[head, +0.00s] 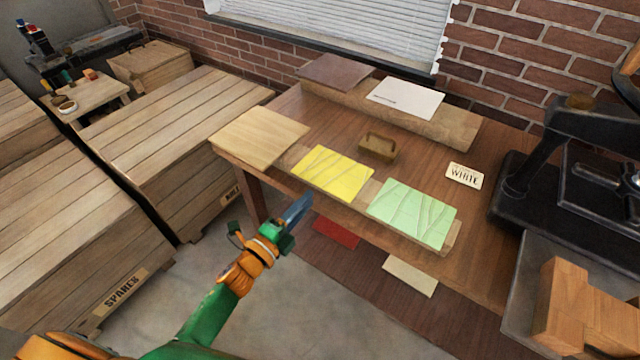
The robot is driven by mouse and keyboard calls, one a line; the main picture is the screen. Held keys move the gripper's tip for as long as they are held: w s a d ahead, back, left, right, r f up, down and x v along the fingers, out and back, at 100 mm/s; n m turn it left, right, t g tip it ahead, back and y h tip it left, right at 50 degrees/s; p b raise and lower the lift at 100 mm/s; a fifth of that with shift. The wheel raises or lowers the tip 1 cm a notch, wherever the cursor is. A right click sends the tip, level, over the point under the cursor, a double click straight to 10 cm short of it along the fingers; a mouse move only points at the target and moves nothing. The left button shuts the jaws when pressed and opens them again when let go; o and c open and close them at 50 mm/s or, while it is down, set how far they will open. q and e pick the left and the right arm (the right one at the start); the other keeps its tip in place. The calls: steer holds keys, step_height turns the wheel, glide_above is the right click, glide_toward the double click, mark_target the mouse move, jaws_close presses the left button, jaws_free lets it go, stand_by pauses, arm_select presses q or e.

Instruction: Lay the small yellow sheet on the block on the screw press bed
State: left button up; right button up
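A bright yellow sheet (333,173) with faint lines lies flat on a raised wooden strip at the front edge of the brown table. A pale green sheet (412,212) lies to its right on the same strip. A black press (575,165) stands at the right, partly cut off by the picture edge. I cannot tell whether it is the screw press, and I make out no block on it. My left gripper (297,211), with blue fingers, is in front of the table, below and left of the yellow sheet. Its opening is not clear. My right gripper is out of view.
A wooden board (260,136) lies at the table's left corner. A small brown holder (378,147) and a lettered card (465,175) are on the table (470,215). A white sheet (405,97) lies behind. Red (337,232) and cream (410,276) sheets lie lower. Crates (180,135) stand left.

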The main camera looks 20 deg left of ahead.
mark_target(319, 186)
arm_select(q)
steer(key=x, duration=0.1)
steer(key=b+x, duration=0.1)
steer(key=x, duration=0.1)
steer(key=f+x, duration=0.1)
steer(key=x, duration=0.1)
steer(key=shift+a, duration=0.3)
steer(key=shift+w+d+r+b, duration=0.15)
steer(key=shift+w+r+b, duration=0.15)
steer(key=shift+w, duration=0.1)
